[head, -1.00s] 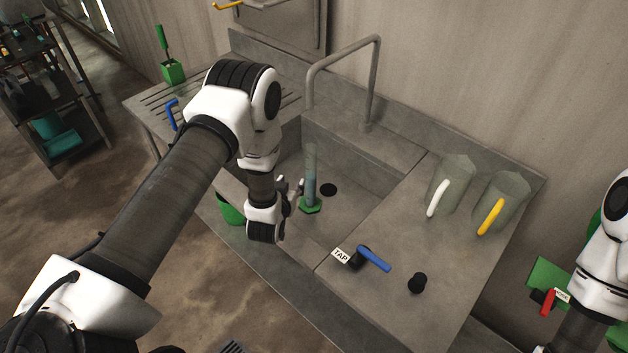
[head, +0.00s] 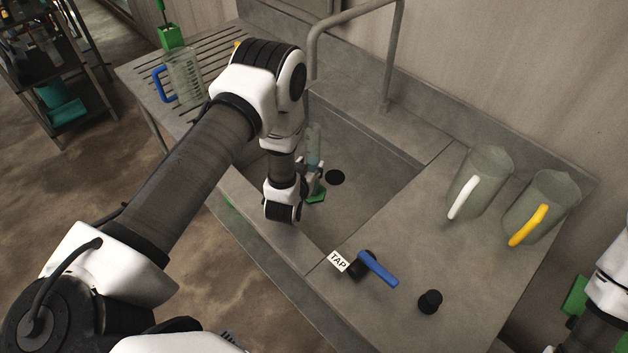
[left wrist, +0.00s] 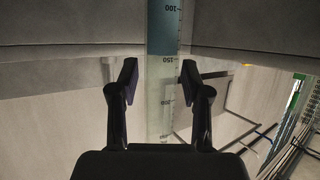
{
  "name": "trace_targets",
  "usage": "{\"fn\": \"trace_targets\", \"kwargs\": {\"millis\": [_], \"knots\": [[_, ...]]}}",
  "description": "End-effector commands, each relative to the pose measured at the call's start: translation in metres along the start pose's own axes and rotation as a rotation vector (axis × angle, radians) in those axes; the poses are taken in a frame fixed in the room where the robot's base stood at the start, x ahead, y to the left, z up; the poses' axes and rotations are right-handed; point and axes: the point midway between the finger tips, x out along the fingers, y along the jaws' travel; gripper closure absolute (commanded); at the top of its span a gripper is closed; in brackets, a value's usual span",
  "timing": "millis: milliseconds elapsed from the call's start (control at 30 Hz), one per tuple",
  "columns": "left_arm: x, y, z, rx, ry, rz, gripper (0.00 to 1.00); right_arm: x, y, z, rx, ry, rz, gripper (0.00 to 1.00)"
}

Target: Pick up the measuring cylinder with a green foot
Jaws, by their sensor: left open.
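The measuring cylinder (head: 315,141) is clear with blue liquid in it and stands upright in the sink. Its green foot (head: 317,196) rests on the sink floor, partly hidden behind my gripper. My left gripper (head: 307,171) is down in the sink at the cylinder's lower to middle part. In the left wrist view, the scaled cylinder (left wrist: 160,100) lies between the two spread fingers of the left gripper (left wrist: 158,76), with gaps showing at the sides. My right gripper is out of view; only part of that arm shows at the right edge.
The sink (head: 375,185) has walls around the gripper and a dark drain (head: 335,177). A grey faucet (head: 392,60) rises behind. A blue tap lever (head: 377,269), black knob (head: 430,302) and jugs with white (head: 482,175) and yellow (head: 545,205) handles stand right. A blue-handled jug (head: 184,75) stands left.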

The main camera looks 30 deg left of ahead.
Motion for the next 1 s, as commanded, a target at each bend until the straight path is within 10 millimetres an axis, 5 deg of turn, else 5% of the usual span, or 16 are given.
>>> {"fn": "trace_targets", "kwargs": {"millis": [500,767,900,1000], "knots": [[0.07,-0.002,-0.005,0.0,0.002,0.0,0.52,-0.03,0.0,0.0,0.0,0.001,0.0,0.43],[0.076,-0.002,-0.003,0.0,0.0,0.0,0.52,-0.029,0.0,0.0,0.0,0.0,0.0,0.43],[0.076,-0.002,-0.003,0.0,0.0,0.0,0.95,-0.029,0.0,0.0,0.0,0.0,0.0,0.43],[0.076,-0.002,-0.003,0.0,0.0,0.0,1.0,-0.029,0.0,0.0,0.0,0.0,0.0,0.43]]}}
